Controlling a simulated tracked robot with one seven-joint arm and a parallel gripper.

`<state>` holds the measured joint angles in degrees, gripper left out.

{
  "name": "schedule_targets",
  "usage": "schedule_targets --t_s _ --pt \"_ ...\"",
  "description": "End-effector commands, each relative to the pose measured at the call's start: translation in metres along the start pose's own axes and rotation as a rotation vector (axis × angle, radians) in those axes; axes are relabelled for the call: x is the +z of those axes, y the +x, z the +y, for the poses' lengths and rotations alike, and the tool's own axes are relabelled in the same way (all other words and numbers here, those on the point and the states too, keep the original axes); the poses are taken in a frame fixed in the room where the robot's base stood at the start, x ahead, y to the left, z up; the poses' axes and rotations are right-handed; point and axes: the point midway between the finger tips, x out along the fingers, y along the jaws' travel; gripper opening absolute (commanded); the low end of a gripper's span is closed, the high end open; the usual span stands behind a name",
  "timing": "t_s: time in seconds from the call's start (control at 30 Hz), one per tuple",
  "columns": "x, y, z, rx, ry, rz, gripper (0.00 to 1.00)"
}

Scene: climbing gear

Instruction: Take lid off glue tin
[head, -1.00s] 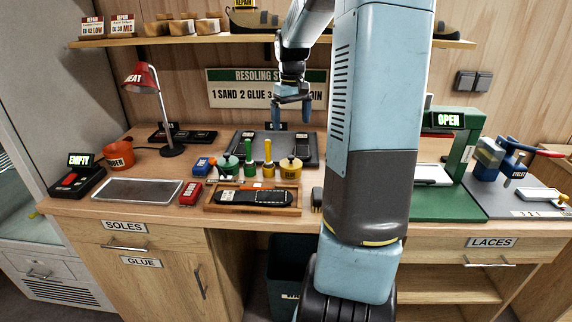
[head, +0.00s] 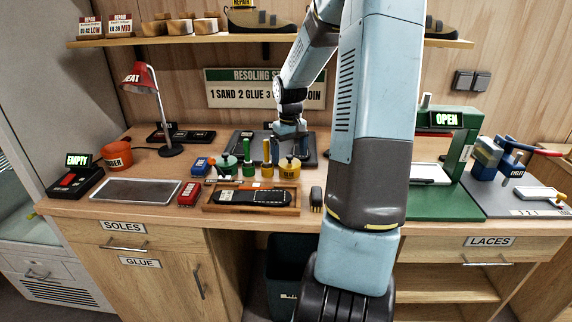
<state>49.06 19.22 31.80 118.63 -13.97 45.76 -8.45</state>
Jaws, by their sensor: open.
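A yellow tin (head: 290,170) stands on the bench behind the right end of a wooden tray, with a lid and a small dark knob on top. A green tin (head: 227,167) with a lid and a knob stands further left in the same row. I cannot read which one is labelled glue. My gripper (head: 290,151) points down just above or behind the yellow tin. It is open, with nothing visible between its fingers. The fingertips are small here, and I cannot tell whether they touch the knob.
Green and yellow-handled tools (head: 267,168) stand close left of the yellow tin. The wooden tray (head: 225,208) holding a dark sole lies in front. A dark mat (head: 240,148) lies behind. A red lamp (head: 141,77) stands left, a green press (head: 440,205) right.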

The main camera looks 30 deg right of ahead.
Motion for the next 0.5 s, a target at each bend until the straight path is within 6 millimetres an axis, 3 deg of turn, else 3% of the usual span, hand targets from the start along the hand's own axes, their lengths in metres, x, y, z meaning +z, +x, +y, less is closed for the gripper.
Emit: schedule_targets --t_s 0.2,0.43,0.5 --pt "0.000 0.020 0.000 0.000 -0.002 -0.001 1.00" --pt "0.000 0.021 -0.001 0.001 -0.002 0.000 1.00" --pt "-0.001 0.021 -0.001 0.001 -0.002 0.001 0.95"
